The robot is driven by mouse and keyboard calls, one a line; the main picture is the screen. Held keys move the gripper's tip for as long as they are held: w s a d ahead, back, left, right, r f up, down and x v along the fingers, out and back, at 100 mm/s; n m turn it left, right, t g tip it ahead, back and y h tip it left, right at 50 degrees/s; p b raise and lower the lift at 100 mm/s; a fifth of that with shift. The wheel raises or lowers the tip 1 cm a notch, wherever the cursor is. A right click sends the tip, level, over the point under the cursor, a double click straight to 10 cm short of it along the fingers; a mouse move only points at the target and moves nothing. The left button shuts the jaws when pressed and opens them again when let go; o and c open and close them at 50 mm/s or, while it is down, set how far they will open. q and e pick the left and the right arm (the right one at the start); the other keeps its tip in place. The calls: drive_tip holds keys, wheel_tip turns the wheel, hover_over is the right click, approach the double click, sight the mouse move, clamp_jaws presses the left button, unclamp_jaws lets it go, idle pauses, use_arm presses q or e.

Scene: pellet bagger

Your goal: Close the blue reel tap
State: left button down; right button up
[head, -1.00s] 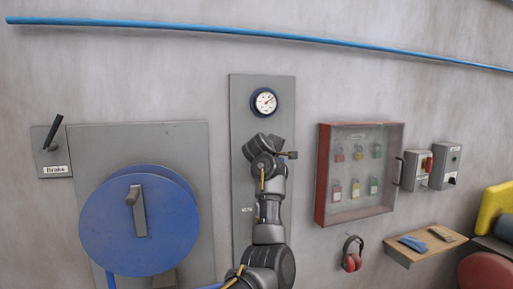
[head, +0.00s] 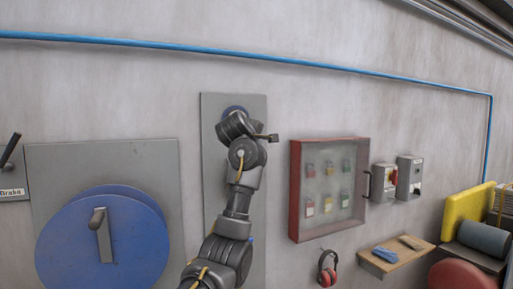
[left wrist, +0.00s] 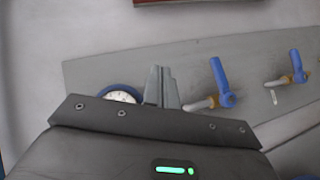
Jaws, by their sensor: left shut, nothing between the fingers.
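Two blue lever taps show on the grey panel in the left wrist view: a nearer one (left wrist: 222,84) and a farther one (left wrist: 298,68), each on a pipe stub with a brass-coloured part. I cannot tell which one is the reel tap; their labels are unreadable. My left gripper (left wrist: 161,86) is shut and empty, its fingers between the round gauge (left wrist: 119,97) and the nearer tap, apart from that tap. In the head view my left arm covers most of the panel (head: 212,150) and the taps are hidden. My right gripper is not in view.
A large blue reel (head: 75,245) with a crank stands left of the panel. A red-framed padlock cabinet (head: 296,190) hangs on the right, with red ear defenders (head: 328,268) and a wooden shelf (head: 380,265) below. A blue pipe (head: 250,60) runs along the wall above.

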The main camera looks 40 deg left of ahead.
use_arm(q)
drive_tip(key=w+d+f+m+t+y+b, duration=0.1)
drive_tip(key=w+d+f+b, duration=0.3)
drive_tip(key=f, duration=0.3)
drive_tip(key=w+d+f+m+b, duration=0.1)
drive_tip(key=w+d+f+b, duration=0.35)
drive_tip(key=f, duration=0.25)
drive_tip(key=s+a+r+m+g+y, duration=0.25)
drive_tip(key=s+a+g+y, duration=0.3)
drive_tip(key=s+y, duration=0.55)
drive_tip(key=w+a+r+y+p, duration=0.25)
drive_tip(key=w+a+p, duration=0.25)
drive_tip(key=a, duration=0.3)
drive_tip(key=f, duration=0.1)
drive_tip(key=f+p, duration=0.1)
drive_tip(key=f, duration=0.1)
drive_tip(key=shift+w+a+f+g, duration=0.2)
drive_tip(key=shift+w+f+g, duration=0.05)
drive_tip(key=shift+w+g, duration=0.1)
